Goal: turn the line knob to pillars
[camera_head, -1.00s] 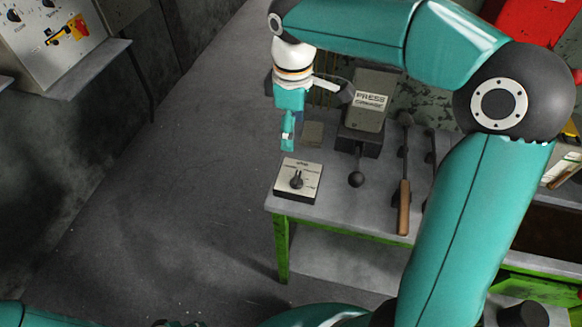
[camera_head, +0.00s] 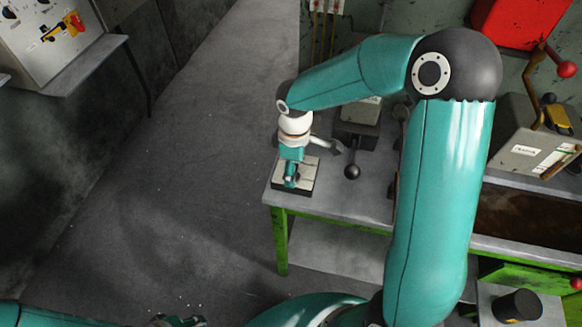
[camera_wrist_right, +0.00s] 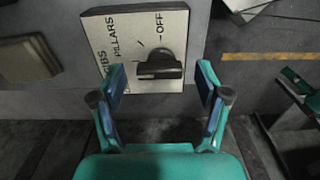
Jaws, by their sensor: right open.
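The line knob (camera_wrist_right: 160,65) is a black bar knob on a pale switch plate (camera_wrist_right: 103,25) lettered OFF, PILLARS and a partly cut-off word. In the right wrist view its bar lies roughly across the picture, below OFF; I cannot tell exactly which mark it points to. The switch box (camera_head: 309,172) sits on the table's near left corner in the head view. My right gripper (camera_wrist_right: 161,78) is open, its fingers on either side of the knob with gaps showing. In the head view it (camera_head: 290,182) covers the knob. My left gripper (camera_head: 178,321) shows only partly at the bottom edge.
A lever with a black ball (camera_head: 352,171) stands just right of the switch box, close to my right wrist. The grey table (camera_head: 340,205) has a green frame. A wall panel (camera_head: 50,30) is at upper left. The floor to the left is clear.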

